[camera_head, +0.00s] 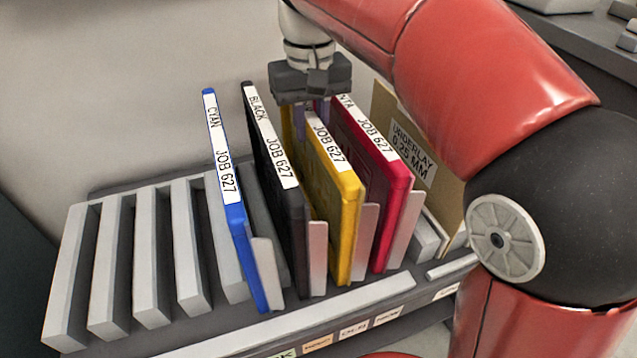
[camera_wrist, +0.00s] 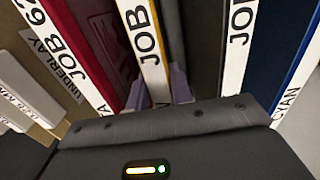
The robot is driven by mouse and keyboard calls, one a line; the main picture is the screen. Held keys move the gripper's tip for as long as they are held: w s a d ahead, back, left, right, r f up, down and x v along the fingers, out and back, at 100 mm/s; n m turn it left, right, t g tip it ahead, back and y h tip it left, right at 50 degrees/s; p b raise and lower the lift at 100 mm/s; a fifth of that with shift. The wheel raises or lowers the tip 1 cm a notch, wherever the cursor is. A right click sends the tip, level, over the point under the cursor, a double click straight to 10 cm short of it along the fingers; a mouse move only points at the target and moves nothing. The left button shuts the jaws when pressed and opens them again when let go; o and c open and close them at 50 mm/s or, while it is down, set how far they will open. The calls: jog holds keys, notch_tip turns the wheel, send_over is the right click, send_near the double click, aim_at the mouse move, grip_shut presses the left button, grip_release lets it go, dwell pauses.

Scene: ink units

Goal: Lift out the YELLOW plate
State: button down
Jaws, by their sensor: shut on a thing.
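The yellow plate (camera_head: 338,195) stands upright in a slotted rack, between the black plate (camera_head: 272,170) and the magenta plate (camera_head: 385,185). Its white top label reads JOB 627, with the start of the label hidden by my gripper. My gripper (camera_head: 318,108) is at the far top end of the yellow plate, its fingers shut on it. In the wrist view the yellow plate (camera_wrist: 143,38) runs down between the two pale purple fingertips (camera_wrist: 157,85). The black and magenta plates stand close on either side. The plate's lower edge sits down at the rack.
A blue CYAN plate (camera_head: 228,190) leans left of the black one. A tan underlay sheet (camera_head: 405,140) stands right of the magenta plate, partly behind my arm. The grey rack (camera_head: 125,255) has several empty slots at left. A plain wall is behind.

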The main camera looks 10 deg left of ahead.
notch_tip(320, 180, up, 6)
jog(key=p, duration=0.5)
notch_tip(320, 180, up, 4)
jog(key=shift+r, duration=0.4)
